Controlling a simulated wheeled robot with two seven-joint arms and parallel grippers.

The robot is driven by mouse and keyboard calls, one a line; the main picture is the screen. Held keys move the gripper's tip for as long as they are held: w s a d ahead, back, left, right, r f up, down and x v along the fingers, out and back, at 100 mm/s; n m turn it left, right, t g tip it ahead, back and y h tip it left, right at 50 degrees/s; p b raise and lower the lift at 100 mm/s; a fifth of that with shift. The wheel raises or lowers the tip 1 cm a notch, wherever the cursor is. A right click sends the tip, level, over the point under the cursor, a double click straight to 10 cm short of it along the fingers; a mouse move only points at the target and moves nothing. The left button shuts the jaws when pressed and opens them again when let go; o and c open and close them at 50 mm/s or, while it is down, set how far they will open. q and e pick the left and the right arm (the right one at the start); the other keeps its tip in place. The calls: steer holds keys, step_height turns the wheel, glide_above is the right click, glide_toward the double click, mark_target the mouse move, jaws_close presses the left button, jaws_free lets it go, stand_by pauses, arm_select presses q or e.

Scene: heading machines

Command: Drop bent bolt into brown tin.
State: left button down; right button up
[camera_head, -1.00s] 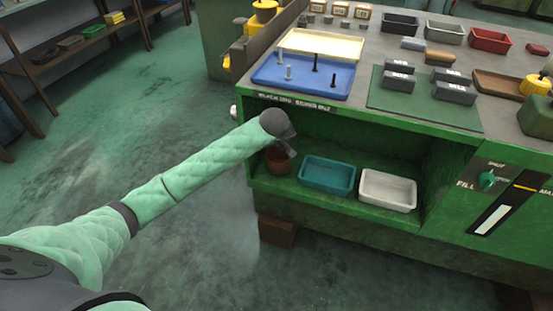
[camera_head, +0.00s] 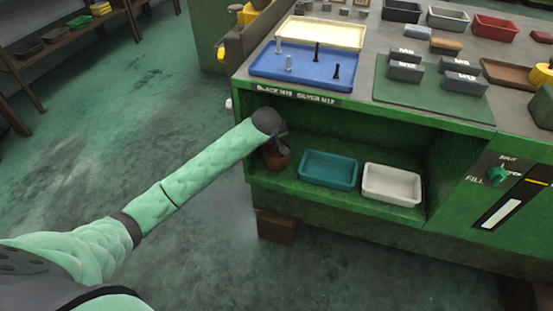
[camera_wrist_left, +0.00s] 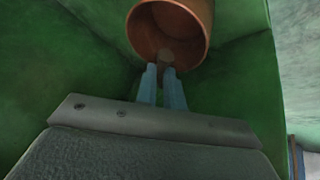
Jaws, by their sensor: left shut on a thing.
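The brown tin (camera_head: 277,158) stands on the green shelf under the bench top, at its left end. In the left wrist view the round mouth of the brown tin (camera_wrist_left: 170,32) is just beyond my fingertips. My left gripper (camera_head: 278,143) is over the tin in the head view and hides part of it. In the left wrist view my left gripper's pale blue fingers (camera_wrist_left: 163,75) are close together, with a small dull piece (camera_wrist_left: 167,58) at their tips in front of the tin's opening. I cannot make out its shape as a bolt. My right gripper is not in view.
A teal tray (camera_head: 328,169) and a white tray (camera_head: 392,184) stand to the right of the tin on the same shelf. The bench top's edge is above the gripper. A blue tray (camera_head: 290,75) with several upright bolts sits on top.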

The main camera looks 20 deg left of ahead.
arm_select(q)
steer(key=shift+f, duration=0.75)
steer(key=c, duration=1.4)
jaws_free()
steer(key=shift+c, duration=0.2)
steer(key=v, duration=0.7)
steer(key=shift+s+r+b, duration=0.25)
steer(key=shift+r+b, duration=0.05)
